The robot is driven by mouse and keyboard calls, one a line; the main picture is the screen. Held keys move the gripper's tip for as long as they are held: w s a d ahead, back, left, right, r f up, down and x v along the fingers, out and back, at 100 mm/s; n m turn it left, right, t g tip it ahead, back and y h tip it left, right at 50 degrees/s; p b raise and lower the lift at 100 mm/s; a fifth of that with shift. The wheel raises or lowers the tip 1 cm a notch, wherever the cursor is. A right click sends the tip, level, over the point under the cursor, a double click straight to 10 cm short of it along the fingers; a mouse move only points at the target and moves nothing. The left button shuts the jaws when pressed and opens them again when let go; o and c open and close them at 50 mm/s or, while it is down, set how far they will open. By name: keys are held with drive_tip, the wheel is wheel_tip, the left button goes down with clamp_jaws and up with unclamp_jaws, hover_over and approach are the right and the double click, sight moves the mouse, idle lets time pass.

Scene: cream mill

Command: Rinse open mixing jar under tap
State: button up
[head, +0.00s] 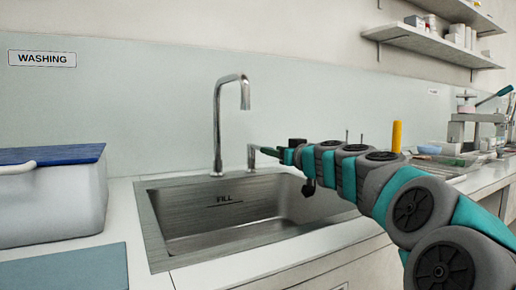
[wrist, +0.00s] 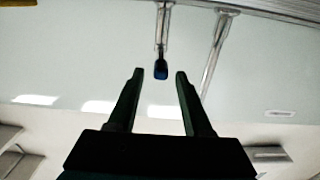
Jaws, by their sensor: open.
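The tall curved tap (head: 218,125) stands behind the steel sink (head: 160,235), and its spout points down over the basin. A small upright post with a lever (head: 252,157) stands right of the tap. My gripper (head: 281,153) is near the lever at the back of the sink. In the wrist view my gripper (wrist: 159,74) is open, and the lever's blue end (wrist: 161,70) shows between the fingertips; I cannot tell if they touch it. The tap also shows in the wrist view (wrist: 214,55), right of the fingers. I cannot make out a mixing jar in either view.
A grey bin with a blue lid (head: 50,205) stands left of the sink, behind a blue-grey mat (head: 65,270). A yellow cylinder (head: 397,136) shows behind my arm. Wall shelves (head: 430,42) and a press-like device (head: 475,125) are at the right.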

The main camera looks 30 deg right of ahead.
drive_tip(key=shift+w+d+p, duration=0.2)
drive_tip(key=shift+w+p, duration=0.4)
drive_tip(key=shift+w, duration=3.1)
clamp_jaws()
